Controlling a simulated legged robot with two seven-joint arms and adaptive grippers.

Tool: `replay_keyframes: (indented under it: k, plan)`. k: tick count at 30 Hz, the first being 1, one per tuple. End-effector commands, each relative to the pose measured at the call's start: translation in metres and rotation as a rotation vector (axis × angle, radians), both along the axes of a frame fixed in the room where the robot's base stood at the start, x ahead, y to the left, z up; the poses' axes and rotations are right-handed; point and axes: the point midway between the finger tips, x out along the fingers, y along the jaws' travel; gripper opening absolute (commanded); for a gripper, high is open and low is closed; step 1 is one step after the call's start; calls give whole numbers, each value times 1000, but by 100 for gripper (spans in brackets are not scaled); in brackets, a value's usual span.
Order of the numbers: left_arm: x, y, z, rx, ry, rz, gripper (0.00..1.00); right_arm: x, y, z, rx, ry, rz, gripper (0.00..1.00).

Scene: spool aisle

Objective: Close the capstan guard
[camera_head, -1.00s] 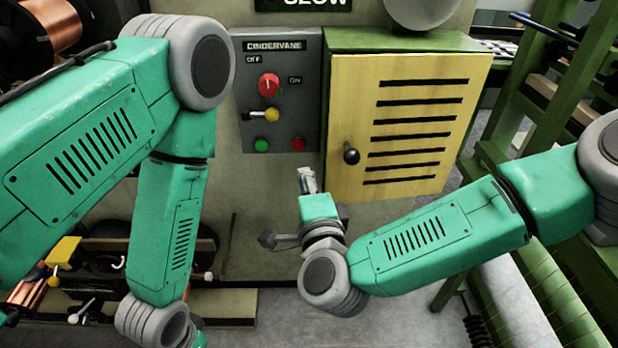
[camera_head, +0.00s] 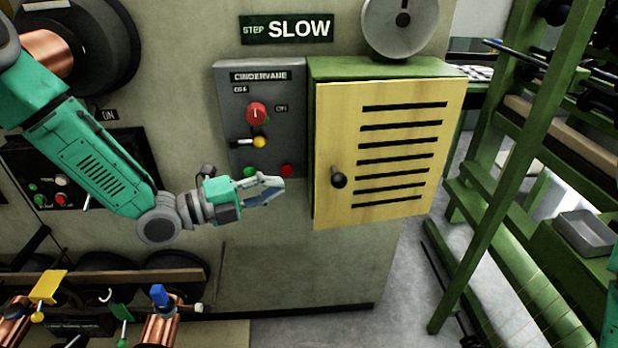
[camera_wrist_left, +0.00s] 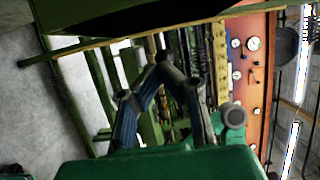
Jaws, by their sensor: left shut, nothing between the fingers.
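The capstan guard (camera_head: 390,172) is a yellow slatted door on a green box (camera_head: 380,68), with a black knob (camera_head: 338,180) near its left edge. The door looks nearly flush with the box; I cannot tell from the front how wide any gap is. My left gripper (camera_head: 272,189) is shut and empty, left of the knob and apart from it, just below the control panel. Its closed fingers also show in the left wrist view (camera_wrist_left: 162,68), with a thin yellow edge beyond them. My right gripper is out of view.
A grey control panel (camera_head: 240,110) with a red knob and coloured buttons adjoins the box on the left. A green rack (camera_head: 490,150) stands at the right. Copper spools (camera_head: 165,325) and coloured levers are at lower left.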

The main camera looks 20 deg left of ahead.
Motion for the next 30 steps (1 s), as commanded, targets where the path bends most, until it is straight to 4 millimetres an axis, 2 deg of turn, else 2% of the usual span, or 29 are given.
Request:
replay_keyframes:
  k: [16, 21, 30]
  plan:
    - [54, -66, 0, 2, -1, -2, 0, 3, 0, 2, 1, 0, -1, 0]
    - [61, -74, 0, 1, 0, -1, 0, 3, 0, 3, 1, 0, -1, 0]
    - [62, -75, 0, 1, 1, -1, 0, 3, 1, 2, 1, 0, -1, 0]
